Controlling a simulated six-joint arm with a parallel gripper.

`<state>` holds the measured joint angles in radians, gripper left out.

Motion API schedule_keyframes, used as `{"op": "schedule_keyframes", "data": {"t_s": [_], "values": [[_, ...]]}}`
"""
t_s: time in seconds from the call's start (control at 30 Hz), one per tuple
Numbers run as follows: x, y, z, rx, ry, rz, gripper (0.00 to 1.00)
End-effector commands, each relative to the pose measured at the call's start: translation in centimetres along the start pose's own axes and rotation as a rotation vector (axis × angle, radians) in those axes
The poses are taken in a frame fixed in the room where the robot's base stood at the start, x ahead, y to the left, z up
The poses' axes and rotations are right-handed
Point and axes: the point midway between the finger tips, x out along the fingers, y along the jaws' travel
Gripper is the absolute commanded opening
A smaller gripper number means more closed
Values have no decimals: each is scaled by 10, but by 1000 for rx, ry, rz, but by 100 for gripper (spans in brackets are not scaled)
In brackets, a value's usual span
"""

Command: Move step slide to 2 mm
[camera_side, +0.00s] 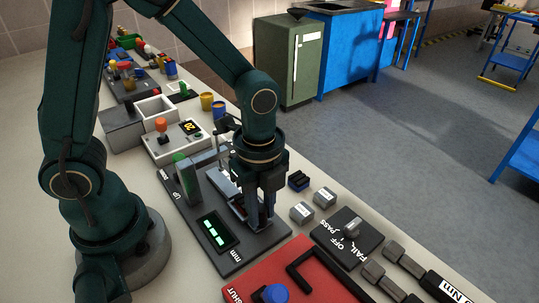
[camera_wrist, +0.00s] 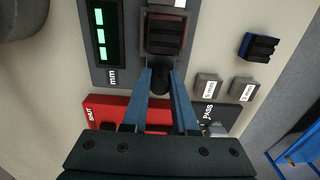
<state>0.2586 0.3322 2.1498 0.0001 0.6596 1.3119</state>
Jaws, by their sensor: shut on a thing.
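The sliding jack's dark grey base plate (camera_side: 185,215) lies on the bench below my arm. Its display (camera_side: 217,233) has green lit digits that I cannot read, beside the label "mm"; it also shows in the wrist view (camera_wrist: 102,35). My gripper (camera_side: 262,222) points down over the plate's right side. In the wrist view, my gripper (camera_wrist: 160,77) is shut on a dark round knob (camera_wrist: 160,85) in front of the dark, red-edged slide block (camera_wrist: 165,33). The fingers partly hide the knob. The slide's scale cannot be read.
A red panel (camera_side: 285,265) marked "SHUT" with a black handle and blue knob lies in front. Two small grey blocks (camera_side: 302,212) and (camera_side: 324,197), a dark blue block (camera_side: 298,181) and a PASS/FAIL switch panel (camera_side: 335,229) stand to the right. A white box (camera_side: 172,143) stands behind.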

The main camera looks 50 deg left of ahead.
Motion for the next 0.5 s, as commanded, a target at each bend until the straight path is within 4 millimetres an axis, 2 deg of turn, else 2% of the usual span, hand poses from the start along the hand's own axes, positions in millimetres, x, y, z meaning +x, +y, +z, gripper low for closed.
{"op": "schedule_keyframes", "data": {"t_s": [0.33,0.5], "values": [[-1,-1,-1,1,1,-2,0],[-1,-2,-20,7,2,-3,0]]}}
